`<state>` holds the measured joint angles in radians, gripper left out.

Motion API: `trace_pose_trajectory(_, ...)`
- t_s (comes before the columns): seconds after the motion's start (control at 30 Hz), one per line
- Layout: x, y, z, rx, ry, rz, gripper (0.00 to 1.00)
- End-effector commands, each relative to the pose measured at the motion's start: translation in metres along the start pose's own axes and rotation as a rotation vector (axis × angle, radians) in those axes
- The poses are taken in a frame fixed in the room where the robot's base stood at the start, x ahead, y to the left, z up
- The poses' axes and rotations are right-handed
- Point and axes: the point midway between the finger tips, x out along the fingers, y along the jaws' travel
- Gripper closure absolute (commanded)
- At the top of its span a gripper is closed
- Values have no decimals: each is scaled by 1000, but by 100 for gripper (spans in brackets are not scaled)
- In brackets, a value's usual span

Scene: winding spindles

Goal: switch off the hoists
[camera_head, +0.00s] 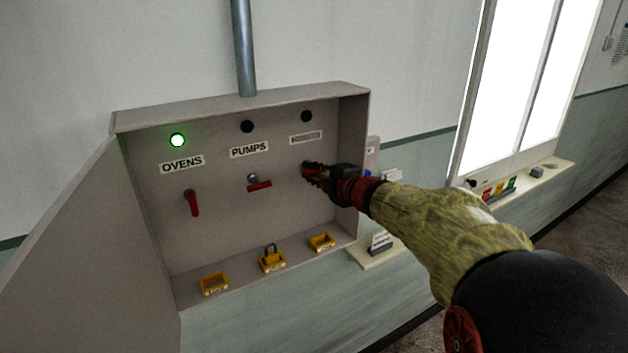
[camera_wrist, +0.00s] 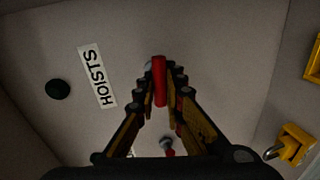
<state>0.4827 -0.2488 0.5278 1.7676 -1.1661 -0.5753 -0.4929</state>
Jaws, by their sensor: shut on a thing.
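The hoists switch is a red lever (camera_wrist: 159,82) beside the HOISTS label (camera_wrist: 97,78) in the wrist view. The lever lies level across the panel. My gripper (camera_head: 314,172) is shut on it, one finger on each side; in the head view the fingers hide most of the lever. The hoists lamp (camera_head: 306,116) is dark; it also shows dark in the wrist view (camera_wrist: 57,89). The hoists label (camera_head: 306,137) is too blurred to read in the head view.
The ovens lever (camera_head: 193,203) hangs down under a green lit lamp (camera_head: 177,140). The pumps lever (camera_head: 259,185) lies level under a dark lamp (camera_head: 247,126). Yellow trays (camera_head: 214,284) line the cabinet floor; the middle one carries a padlock (camera_head: 270,251). The cabinet door (camera_head: 75,255) stands open.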

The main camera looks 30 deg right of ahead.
Motion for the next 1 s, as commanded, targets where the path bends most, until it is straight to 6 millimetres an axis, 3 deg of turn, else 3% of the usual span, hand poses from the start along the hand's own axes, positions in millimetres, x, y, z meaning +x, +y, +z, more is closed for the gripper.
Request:
trace_pose_trajectory(0.77, 0, -1, 0, -107, -20, -1, 100)
trace_pose_trajectory(0.8, 0, -1, 0, -106, -20, -1, 89)
trace_pose_trajectory(1.0, 0, -1, 0, -106, -20, -1, 78)
